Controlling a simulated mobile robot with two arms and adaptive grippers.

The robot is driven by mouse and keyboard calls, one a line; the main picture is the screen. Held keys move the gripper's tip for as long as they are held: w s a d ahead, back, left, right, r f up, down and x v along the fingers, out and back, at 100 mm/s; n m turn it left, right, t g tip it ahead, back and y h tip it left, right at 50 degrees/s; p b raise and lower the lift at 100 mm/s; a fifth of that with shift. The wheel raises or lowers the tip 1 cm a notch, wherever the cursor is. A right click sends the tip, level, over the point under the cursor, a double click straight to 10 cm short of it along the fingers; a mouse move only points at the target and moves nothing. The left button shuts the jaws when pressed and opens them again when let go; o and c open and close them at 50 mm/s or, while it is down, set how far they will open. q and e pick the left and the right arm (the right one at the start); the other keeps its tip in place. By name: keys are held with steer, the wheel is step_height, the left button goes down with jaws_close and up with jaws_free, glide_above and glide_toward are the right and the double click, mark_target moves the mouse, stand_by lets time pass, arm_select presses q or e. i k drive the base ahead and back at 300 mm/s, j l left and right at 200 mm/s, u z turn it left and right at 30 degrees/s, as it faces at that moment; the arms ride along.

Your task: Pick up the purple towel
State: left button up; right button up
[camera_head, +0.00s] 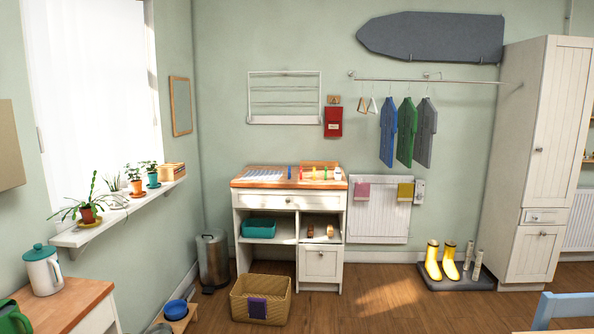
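A small purple cloth (257,308), which looks like the purple towel, shows as a flat patch against the front of a wicker basket (277,286) on the floor. I cannot tell whether it is draped over the rim or fixed to the side. Neither of my grippers shows in the head view.
A white cabinet with a wooden top (262,183) stands behind the basket, with a metal bin (212,262) to its left. Yellow boots (433,262) stand on a dark tray at right. A blue chair (566,306) is at lower right. Wooden floor (375,295) right of the basket is clear.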

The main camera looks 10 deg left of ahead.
mark_target(257, 306)
steer(key=i+j+u, duration=0.1)
steer(key=i+j, duration=0.15)
steer(key=i, duration=0.65)
steer(key=i+j+u, duration=0.15)
steer(key=i, duration=0.8)
steer(key=i+j+u, duration=0.1)
steer(key=i, duration=0.8)
